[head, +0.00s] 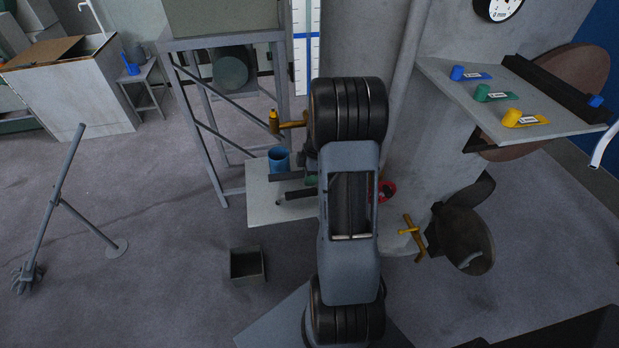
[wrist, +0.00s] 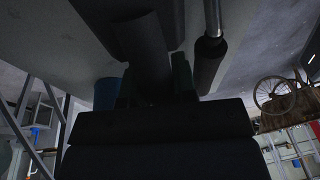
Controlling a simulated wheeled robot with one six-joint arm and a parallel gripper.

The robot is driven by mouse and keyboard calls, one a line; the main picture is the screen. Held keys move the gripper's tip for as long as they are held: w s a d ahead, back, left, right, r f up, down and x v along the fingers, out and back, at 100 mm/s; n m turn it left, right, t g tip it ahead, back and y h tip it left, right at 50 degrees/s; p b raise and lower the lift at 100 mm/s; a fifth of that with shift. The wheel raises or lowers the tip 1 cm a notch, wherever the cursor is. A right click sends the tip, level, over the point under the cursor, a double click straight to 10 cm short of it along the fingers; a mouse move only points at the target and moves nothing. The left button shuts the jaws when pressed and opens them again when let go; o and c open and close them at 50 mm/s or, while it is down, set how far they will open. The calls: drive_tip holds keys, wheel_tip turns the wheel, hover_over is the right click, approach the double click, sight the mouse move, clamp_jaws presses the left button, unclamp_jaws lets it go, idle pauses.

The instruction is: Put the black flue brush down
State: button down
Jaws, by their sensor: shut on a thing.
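My gripper (wrist: 156,82) shows two green fingers in the wrist view, shut on a thick black cylinder, the black flue brush (wrist: 138,40). In the head view the black flue brush (head: 286,176) sticks out left from behind my arm, over the pale board (head: 262,209) beside the blue bin (head: 279,160). My arm hides most of my gripper there. I cannot tell whether the brush touches the board. A second dark cylinder with a grey metal rod (wrist: 210,52) lies beside the brush in the wrist view, apart from it.
An orange-brown tap-like fitting (head: 288,124) stands out left of my arm. A metal frame stand (head: 205,130) rises behind the board. A small open box (head: 247,264) sits on the floor. A shelf (head: 480,85) with blue, green and yellow items is at right. Floor at left is mostly clear.

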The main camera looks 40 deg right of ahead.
drive_tip(key=shift+f, duration=0.4)
drive_tip(key=shift+f, duration=0.15)
drive_tip(key=c, duration=1.2)
unclamp_jaws()
